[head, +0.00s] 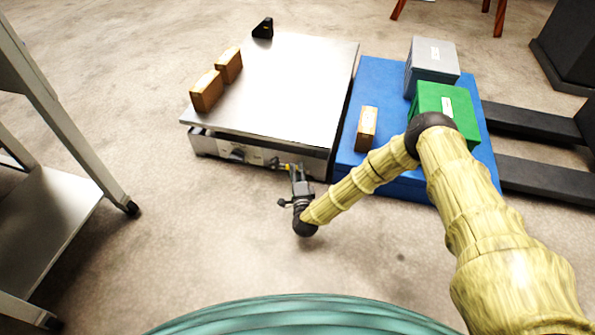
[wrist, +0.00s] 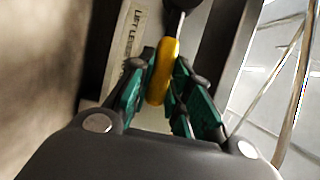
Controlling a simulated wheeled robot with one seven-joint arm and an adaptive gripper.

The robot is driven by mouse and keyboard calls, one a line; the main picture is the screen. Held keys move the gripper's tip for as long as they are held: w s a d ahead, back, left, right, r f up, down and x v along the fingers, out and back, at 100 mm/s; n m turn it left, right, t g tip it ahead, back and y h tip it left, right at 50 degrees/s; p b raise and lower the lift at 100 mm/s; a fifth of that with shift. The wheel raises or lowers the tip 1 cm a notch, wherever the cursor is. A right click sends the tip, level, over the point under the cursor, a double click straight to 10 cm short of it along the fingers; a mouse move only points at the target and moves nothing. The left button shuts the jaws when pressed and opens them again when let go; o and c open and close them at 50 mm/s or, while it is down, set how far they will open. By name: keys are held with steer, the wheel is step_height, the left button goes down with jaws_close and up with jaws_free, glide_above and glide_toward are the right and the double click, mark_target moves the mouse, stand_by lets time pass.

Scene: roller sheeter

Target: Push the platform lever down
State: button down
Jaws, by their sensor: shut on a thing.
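The platform (head: 290,85) is a wide flat metal plate on a low base, left of centre in the head view. The platform lever (head: 283,166) sticks out low on its front face, small and partly hidden by my gripper (head: 292,169). In the wrist view, the yellow lever part (wrist: 162,70) lies between the green fingers of my gripper (wrist: 165,78), which is shut on it. A dark rod end shows just beyond the yellow part.
A metal rack (head: 65,235) stands at left. The front floor is clear.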

steer(key=shift+s+f, duration=0.1)
steer(key=shift+f, duration=0.15)
stand_by(0.3)
steer(key=c, duration=1.3)
jaws_free()
steer(key=s, duration=1.2)
steer(key=shift+d, duration=0.2)
